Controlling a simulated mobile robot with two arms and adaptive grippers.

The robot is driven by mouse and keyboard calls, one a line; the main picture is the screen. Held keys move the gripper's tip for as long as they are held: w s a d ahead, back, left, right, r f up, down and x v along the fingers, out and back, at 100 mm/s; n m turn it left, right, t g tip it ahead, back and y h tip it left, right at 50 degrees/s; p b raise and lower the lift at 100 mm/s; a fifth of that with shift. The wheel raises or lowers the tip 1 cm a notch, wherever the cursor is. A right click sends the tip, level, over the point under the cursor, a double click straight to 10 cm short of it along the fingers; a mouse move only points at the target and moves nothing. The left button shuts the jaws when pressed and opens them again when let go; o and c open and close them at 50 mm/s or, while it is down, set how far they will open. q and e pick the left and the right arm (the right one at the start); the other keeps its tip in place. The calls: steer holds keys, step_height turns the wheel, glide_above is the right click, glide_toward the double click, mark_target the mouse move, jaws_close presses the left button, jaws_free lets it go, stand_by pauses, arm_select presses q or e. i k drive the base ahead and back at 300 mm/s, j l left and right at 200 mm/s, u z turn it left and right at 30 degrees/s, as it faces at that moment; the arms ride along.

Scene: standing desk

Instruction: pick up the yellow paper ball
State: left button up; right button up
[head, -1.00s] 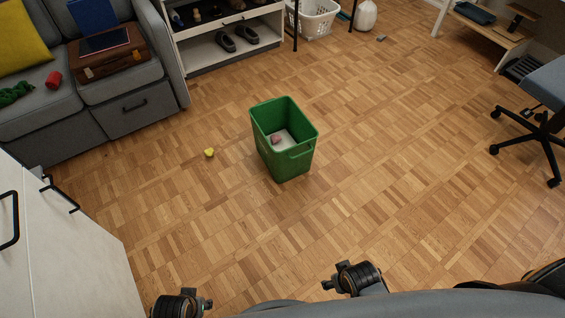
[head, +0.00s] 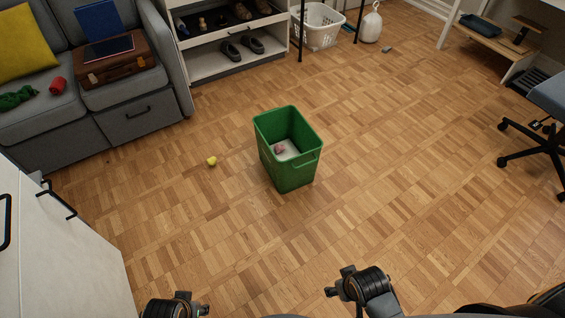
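The small yellow paper ball (head: 211,161) lies on the wooden floor in the head view, left of a green bin (head: 290,173). It is apart from the bin and nothing touches it. Parts of my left arm show at the bottom left edge and parts of my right arm at the bottom centre, both well away from the ball. The fingers of both grippers are not visible.
The green bin holds a small pinkish item (head: 279,149). A grey sofa (head: 138,115) stands at the back left and a white cabinet (head: 75,260) at the left. An office chair (head: 545,125) is at the right. The floor around the ball is clear.

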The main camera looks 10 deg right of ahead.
mark_target(211, 161)
steer(key=i+z, duration=0.2)
steer(key=i, duration=0.8)
